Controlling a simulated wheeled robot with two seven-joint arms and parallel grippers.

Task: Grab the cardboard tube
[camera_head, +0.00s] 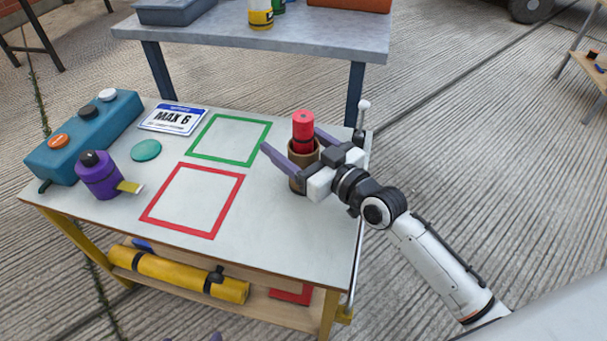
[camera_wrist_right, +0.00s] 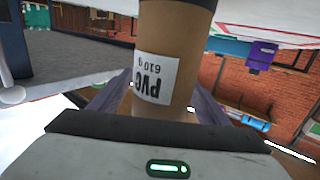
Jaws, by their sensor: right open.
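The brown cardboard tube (camera_head: 296,184) stands upright near the right edge of the work table, with a red cylinder (camera_head: 303,130) sticking out of its top. My right gripper (camera_head: 292,147) is open, its two purple fingers on either side of the tube. In the right wrist view the tube (camera_wrist_right: 180,45) stands between the fingers and shows a white PVC label, upside down. I cannot tell whether the fingers touch it. Small purple tips at the bottom edge of the head view look like my left gripper (camera_head: 200,338); the rest is out of frame.
The white table (camera_head: 265,240) has green (camera_head: 228,138) and red (camera_head: 192,200) outlined squares, a teal button box (camera_head: 85,135), a purple device (camera_head: 98,178) and a MAX 6 sign (camera_head: 174,119). A yellow roll (camera_head: 180,274) lies on the shelf below. A grey table (camera_head: 330,38) stands behind.

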